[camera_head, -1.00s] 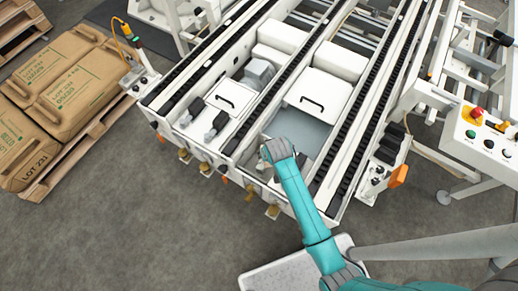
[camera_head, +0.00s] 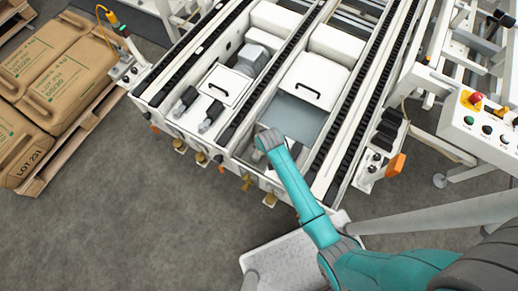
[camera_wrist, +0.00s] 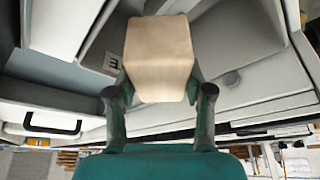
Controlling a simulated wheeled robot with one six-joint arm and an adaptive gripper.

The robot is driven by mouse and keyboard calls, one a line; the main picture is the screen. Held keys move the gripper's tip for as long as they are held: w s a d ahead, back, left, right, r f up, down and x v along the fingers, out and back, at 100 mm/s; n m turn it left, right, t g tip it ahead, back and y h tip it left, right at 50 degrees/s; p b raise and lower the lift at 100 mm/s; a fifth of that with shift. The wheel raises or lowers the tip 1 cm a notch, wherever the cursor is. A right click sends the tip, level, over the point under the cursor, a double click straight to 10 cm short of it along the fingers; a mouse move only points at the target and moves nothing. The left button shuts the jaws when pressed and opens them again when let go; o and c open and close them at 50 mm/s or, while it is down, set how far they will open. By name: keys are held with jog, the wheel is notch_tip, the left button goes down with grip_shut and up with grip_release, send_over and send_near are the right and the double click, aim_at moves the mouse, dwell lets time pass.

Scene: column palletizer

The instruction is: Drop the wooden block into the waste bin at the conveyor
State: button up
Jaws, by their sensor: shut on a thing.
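The wooden block (camera_wrist: 158,50) is pale and box-shaped, and fills the upper middle of the wrist view. My gripper (camera_wrist: 160,88) is shut on it, with one finger at each side. In the head view the wrist end of my arm (camera_head: 269,140) is over the near end of the conveyor (camera_head: 236,152), by the open grey bay (camera_head: 297,117). The block and fingertips are hidden there by my arm. I cannot pick out the waste bin for certain in either view.
White covers with black handles (camera_head: 314,82) sit between the conveyor's dark chains. A control box (camera_head: 484,124) stands at the right. Sacks (camera_head: 62,75) lie on a pallet (camera_head: 50,176) at the left. Bare floor (camera_head: 120,225) is clear at the lower left.

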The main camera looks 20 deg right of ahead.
jog(key=shift+f, duration=0.1)
jog(key=o, duration=1.3)
jog(key=v, duration=1.2)
jog(key=shift+s+f, duration=0.1)
jog(key=shift+s, duration=0.05)
